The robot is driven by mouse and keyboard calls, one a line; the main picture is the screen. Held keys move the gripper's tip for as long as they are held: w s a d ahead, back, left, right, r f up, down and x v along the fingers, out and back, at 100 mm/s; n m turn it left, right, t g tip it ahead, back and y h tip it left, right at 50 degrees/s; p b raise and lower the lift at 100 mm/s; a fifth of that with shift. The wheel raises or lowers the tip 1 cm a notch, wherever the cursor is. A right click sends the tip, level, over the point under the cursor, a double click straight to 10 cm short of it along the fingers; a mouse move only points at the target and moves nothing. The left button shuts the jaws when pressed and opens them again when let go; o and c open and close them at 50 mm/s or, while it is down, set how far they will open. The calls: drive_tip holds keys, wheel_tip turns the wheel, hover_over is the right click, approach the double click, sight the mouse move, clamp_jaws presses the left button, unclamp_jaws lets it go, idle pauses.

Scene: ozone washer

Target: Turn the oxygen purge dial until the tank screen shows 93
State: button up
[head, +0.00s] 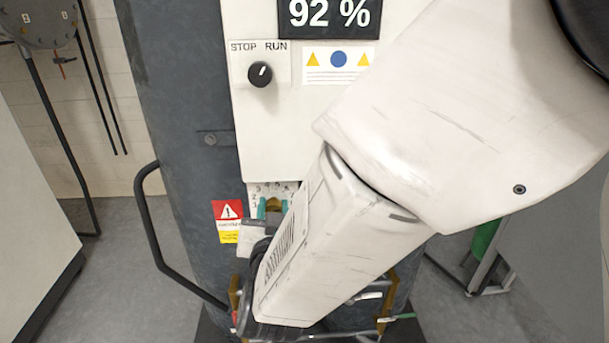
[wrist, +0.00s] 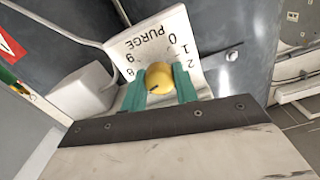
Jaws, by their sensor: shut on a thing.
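The tank screen (head: 329,13) in the head view reads 92 %. The oxygen purge dial (wrist: 159,78) is a yellow knob with a dark mark, set on a white plate (wrist: 150,40) labelled PURGE with numbers around it. My gripper (wrist: 160,84) has its green fingers on either side of the knob and is shut on it. In the head view my gripper (head: 272,208) is low on the tank front, and my arm hides most of the dial and its plate.
A black STOP/RUN switch (head: 260,74) sits on the white panel above the dial. A black curved handle (head: 150,230) sticks out at the tank's left. A red and yellow warning label (head: 228,220) is left of the dial. A white box (wrist: 84,90) is close beside my fingers.

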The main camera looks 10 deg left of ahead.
drive_tip(key=o, duration=1)
drive_tip(key=shift+v, duration=3.95)
